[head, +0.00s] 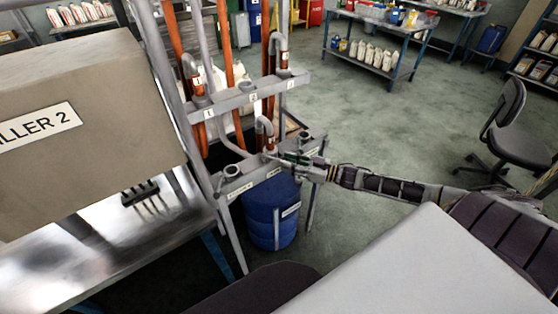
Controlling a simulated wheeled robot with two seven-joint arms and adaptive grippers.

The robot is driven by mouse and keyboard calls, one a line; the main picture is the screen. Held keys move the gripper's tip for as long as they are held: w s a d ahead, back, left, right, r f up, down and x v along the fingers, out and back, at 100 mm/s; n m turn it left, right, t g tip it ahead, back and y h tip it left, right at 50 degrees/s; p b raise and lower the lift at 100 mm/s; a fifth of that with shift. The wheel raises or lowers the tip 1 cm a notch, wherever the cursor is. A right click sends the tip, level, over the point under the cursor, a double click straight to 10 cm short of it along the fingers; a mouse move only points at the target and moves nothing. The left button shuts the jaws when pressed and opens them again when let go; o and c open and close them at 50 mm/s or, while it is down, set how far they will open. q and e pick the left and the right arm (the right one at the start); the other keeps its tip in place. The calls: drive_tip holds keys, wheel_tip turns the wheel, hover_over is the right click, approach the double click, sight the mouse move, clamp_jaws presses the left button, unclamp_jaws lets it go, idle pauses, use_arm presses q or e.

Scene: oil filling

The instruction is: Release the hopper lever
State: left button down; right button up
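My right gripper (285,157) reaches in from the right to the lower rail (250,178) of the grey pipe frame. Its fingertips are beside the lower curved pipe end (265,128) and the small fittings on that rail. The fingers are small and dark here, so I cannot tell whether they are open or shut, or touch anything. I cannot make out a hopper lever clearly; any lever at the fingertips is hidden or too small to see. My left gripper is not in view.
A large beige box marked "FILLER 2" (80,100) stands at the left above a shiny metal table (110,250). A blue drum (270,215) stands under the rail. An office chair (515,125) is at the right. The floor (420,120) behind my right arm is clear.

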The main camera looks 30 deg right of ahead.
drive_tip(key=shift+x, duration=1.35)
drive_tip(key=shift+w+a, duration=0.3)
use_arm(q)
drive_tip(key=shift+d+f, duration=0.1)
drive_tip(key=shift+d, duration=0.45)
use_arm(e)
drive_tip(key=shift+w+a, duration=0.2)
drive_tip(key=shift+w, duration=0.05)
clamp_jaws()
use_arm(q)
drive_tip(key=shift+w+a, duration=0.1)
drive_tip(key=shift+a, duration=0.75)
